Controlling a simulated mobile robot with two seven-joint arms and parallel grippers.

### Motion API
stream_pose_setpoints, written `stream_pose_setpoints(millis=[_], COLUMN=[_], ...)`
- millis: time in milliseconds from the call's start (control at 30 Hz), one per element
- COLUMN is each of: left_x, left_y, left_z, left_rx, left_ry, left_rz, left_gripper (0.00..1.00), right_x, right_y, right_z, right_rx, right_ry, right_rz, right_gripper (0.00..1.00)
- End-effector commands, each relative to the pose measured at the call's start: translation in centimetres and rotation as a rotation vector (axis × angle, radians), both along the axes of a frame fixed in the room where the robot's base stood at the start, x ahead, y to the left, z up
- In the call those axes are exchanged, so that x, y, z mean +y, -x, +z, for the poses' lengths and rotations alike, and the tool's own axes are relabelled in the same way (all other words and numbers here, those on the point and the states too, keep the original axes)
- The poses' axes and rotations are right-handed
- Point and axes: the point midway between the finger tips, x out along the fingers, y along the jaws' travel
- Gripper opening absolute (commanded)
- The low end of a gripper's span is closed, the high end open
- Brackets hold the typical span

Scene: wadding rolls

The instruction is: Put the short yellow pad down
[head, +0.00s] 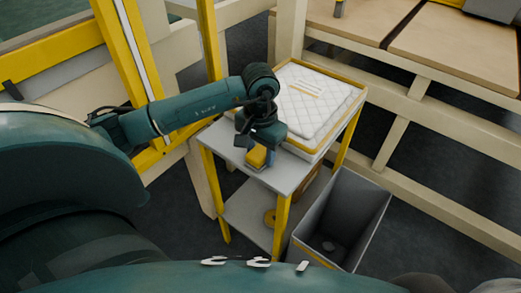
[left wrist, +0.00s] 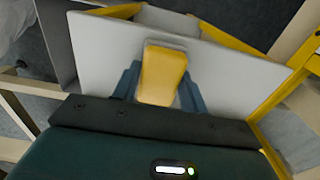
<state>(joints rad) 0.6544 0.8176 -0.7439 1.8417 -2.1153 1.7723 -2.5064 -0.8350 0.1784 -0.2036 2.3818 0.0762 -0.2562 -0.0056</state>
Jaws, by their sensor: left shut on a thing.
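The short yellow pad (head: 257,157) is at my left gripper (head: 260,151), over the bare front part of a grey-topped cart (head: 290,180). In the left wrist view the yellow pad (left wrist: 162,75) sits between the two blue-grey fingers of my left gripper (left wrist: 160,85), which is shut on it. The grey top (left wrist: 100,48) lies behind the pad. I cannot tell whether the pad touches the top. My right gripper is not in view.
A quilted white pad in a yellow-edged tray (head: 357,83) takes up the back of the cart. A grey open bin (head: 365,205) stands at the cart's right. Beige rails (head: 440,130) run at right.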

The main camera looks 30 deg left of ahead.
Motion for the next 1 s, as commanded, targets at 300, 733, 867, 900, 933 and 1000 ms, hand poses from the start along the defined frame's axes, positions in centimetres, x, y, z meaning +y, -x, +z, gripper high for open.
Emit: stream_pose_setpoints(millis=[300,733,867,900,933,1000], left_x=[0.0,0.0,0.0,0.0,0.0,0.0], left_y=[-0.1,0.0,0.0,-0.1,-0.2,-0.2], left_z=[-0.2,-0.2,0.4,0.7,1.2,2.6], left_rx=[-0.002,-0.001,0.0,-0.003,-0.006,-0.007], left_ry=[0.0,0.0,0.001,0.0,-0.001,0.0], left_rz=[0.0,0.0,0.0,0.0,-0.001,-0.001], left_gripper=[0.47,0.65,0.65,0.65,0.65,0.65], right_x=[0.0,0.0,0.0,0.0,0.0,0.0], right_y=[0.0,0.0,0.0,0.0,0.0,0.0], right_z=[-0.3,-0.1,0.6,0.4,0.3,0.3], right_rx=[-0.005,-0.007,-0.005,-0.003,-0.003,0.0], right_ry=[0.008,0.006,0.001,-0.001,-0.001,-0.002], right_rz=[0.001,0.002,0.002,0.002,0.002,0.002], right_gripper=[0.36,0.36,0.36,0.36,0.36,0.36])
